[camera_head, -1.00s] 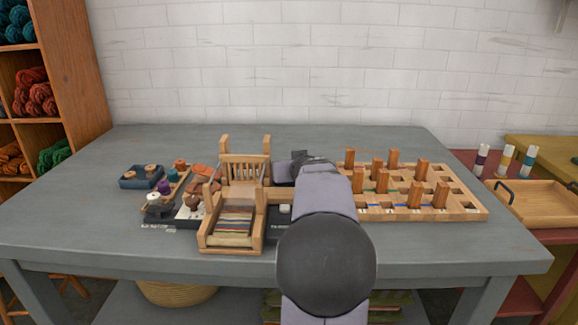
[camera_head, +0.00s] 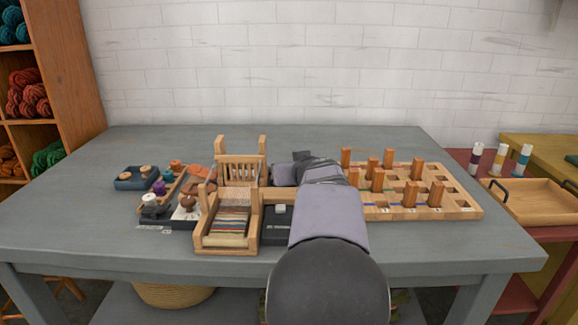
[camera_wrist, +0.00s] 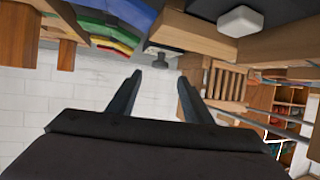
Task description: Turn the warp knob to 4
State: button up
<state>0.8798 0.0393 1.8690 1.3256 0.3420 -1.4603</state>
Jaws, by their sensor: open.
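In the head view my arm hides most of the gripper, right of the loom.
A dark box with a white button (camera_head: 280,209) sits right of the loom. A wooden peg board (camera_head: 455,205) with several upright pegs lies to the right. A blue tray (camera_head: 130,184) stands at the left. The back of the table (camera_head: 210,140) is clear.

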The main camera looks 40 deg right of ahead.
jog(key=d+n+y+p, duration=0.2)
jog(key=p, duration=0.1)
jog(key=shift+t+p, duration=0.3)
jog(key=shift+p, duration=0.1)
jog(key=n+y+p, duration=0.1)
jog(key=s+d+n+t+y+p, duration=0.1)
jog(key=shift+s+d+r+y, duration=0.1)
jog(key=shift+r+y, duration=0.05)
jog(key=shift+y, duration=0.25)
jog(key=shift+p+x, duration=0.7)
jog(key=shift+x, duration=3.05)
jog(key=c, duration=1.1)
jog(key=shift+o, duration=0.2)
jog(key=shift+b, duration=0.3)
